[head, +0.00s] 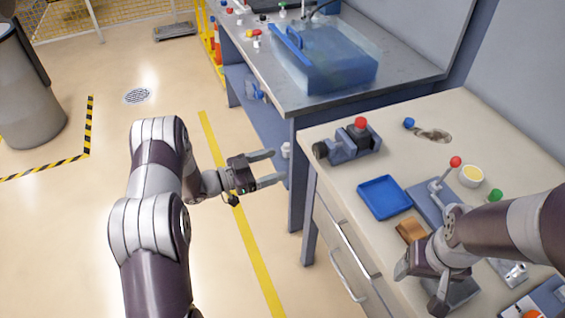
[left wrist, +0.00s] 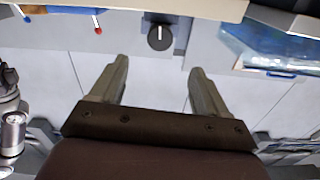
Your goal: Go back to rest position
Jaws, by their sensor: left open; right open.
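My left gripper (head: 278,166) reaches out to the right from the left arm, in front of the blue-framed benches. Its two fingers are apart with nothing between them. The left wrist view also shows its open, empty fingers (left wrist: 158,70). My right gripper (head: 420,288) points down over the front part of the beige worktop (head: 472,115). Its fingers are apart and no held thing shows between them. It is close to a brown block (head: 411,230) and a grey part beneath it. I cannot tell whether it touches them.
A blue tray (head: 384,197), a black-and-blue vise-like device (head: 348,143), a red-knobbed lever (head: 447,172) and a yellow-filled cup (head: 471,175) are on the worktop. A translucent blue tank (head: 325,58) stands on the far bench.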

